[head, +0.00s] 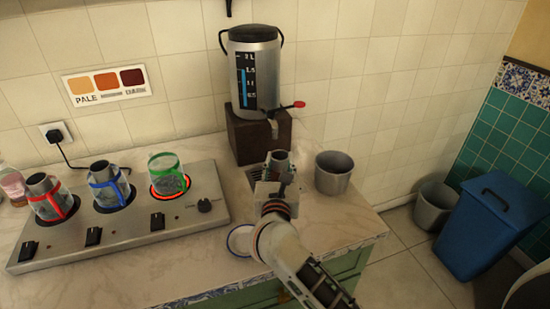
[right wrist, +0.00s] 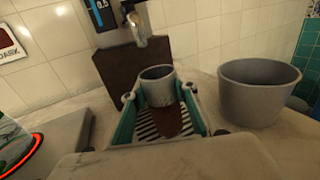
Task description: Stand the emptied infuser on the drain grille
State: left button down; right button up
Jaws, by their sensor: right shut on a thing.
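The infuser (head: 281,160) is a grey metal cylinder with an open top. It also shows in the right wrist view (right wrist: 158,86), upright between the two fingers. My right gripper (head: 275,182) is shut on it, and the gripper's teal-sided fingers (right wrist: 160,104) also show there. The drain grille (right wrist: 146,126) is a dark slatted panel below the infuser, in front of the dark block. I cannot tell whether the infuser touches the grille. A brown patch shows just below the cylinder. My left gripper is not in view.
The samovar (head: 254,75) stands on a dark block (head: 262,135), its tap above the grille area. A grey pot (head: 333,173) stands close on the right. A heater plate (head: 120,222) with three glasses is left. A white saucer (head: 241,240) lies in front. A blue bin (head: 490,225) stands beyond.

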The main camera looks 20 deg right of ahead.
jog(key=w, duration=0.4)
jog(key=shift+a+r, duration=0.1)
jog(key=shift+f, duration=0.8)
jog(key=shift+f, duration=0.15)
jog(key=shift+f, duration=0.15)
jog(key=o, duration=1.2)
